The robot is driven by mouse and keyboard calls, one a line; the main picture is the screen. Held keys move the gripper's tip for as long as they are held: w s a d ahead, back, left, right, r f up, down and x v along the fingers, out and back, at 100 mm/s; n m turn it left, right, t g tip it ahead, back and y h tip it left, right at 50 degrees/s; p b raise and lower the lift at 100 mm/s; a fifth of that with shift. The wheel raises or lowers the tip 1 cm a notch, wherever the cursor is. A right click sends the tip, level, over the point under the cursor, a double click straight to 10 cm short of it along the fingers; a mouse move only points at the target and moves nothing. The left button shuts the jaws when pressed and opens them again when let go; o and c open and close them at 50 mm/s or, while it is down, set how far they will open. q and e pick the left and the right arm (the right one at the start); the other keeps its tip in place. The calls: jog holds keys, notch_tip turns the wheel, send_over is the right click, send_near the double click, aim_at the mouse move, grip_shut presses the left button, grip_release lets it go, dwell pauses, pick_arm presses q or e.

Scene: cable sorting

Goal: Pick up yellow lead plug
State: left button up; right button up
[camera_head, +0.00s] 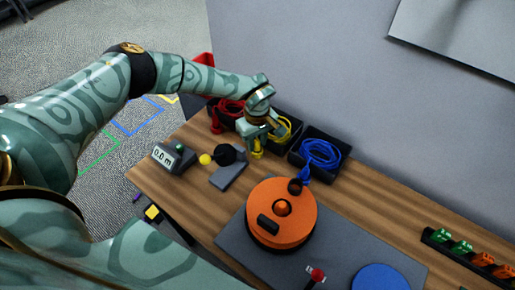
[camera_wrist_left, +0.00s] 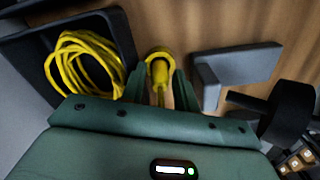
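The yellow lead plug (camera_wrist_left: 159,70) shows in the left wrist view at the front edge of a black bin, over the wooden table. In the head view the yellow plug (camera_head: 256,153) hangs just below my left gripper (camera_head: 258,141). In the left wrist view my left gripper (camera_wrist_left: 160,88) is open, with one green finger on each side of the plug and its lead. Narrow gaps seem to show between plug and fingers. The coiled yellow lead (camera_wrist_left: 85,65) lies in the bin to the left. My right gripper is not in view.
A bin with a blue cable (camera_head: 321,154) stands right of the yellow one, and a red cable (camera_head: 225,112) lies left. A grey bracket (camera_wrist_left: 225,70) stands close by the plug. An orange reel (camera_head: 281,213) and a meter (camera_head: 174,157) stand on the table (camera_head: 362,203).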

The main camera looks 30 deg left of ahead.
aim_at(257, 140)
pick_arm(q)
grip_shut()
notch_tip(257, 140, up, 10)
jog(key=p, duration=0.2)
jog(key=shift+p, duration=0.4)
